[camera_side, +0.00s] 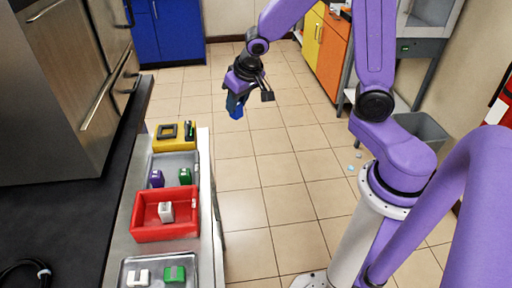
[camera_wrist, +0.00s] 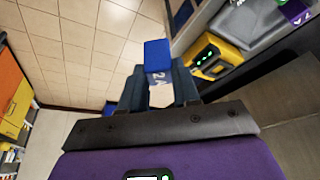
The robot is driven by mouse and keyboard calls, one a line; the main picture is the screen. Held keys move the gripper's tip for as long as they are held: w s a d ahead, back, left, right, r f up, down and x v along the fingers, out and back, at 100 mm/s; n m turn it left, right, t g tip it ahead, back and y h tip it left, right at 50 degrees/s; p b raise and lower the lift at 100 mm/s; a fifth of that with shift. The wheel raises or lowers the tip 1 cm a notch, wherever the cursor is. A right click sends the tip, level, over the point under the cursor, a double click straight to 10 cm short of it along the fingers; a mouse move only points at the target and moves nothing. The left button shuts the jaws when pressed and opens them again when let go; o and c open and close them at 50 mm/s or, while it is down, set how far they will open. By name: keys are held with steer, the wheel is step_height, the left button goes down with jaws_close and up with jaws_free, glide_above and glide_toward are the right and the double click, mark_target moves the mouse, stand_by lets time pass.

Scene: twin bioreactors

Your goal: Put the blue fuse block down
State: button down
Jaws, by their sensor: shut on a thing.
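The blue fuse block (camera_side: 235,107) is held by my gripper (camera_side: 238,99), up in the air over the tiled floor, to the right of the steel bench. In the wrist view the blue fuse block (camera_wrist: 158,60) sits between the two fingers of my gripper (camera_wrist: 160,85), with white marking on one side. The fingers are shut on it. Nothing touches the block from below in either view.
On the bench stand a yellow device (camera_side: 174,135), a grey tray (camera_side: 174,160) with purple and green blocks, a red bin (camera_side: 140,222) with a white block, and a front tray (camera_side: 159,259) with white and green blocks. The yellow device (camera_wrist: 210,57) also shows in the wrist view.

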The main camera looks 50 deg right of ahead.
steer(key=shift+s+d+f+n, duration=0.3)
steer(key=shift+s+d+n, duration=0.35)
steer(key=shift+s, duration=0.15)
steer(key=shift+a, duration=0.1)
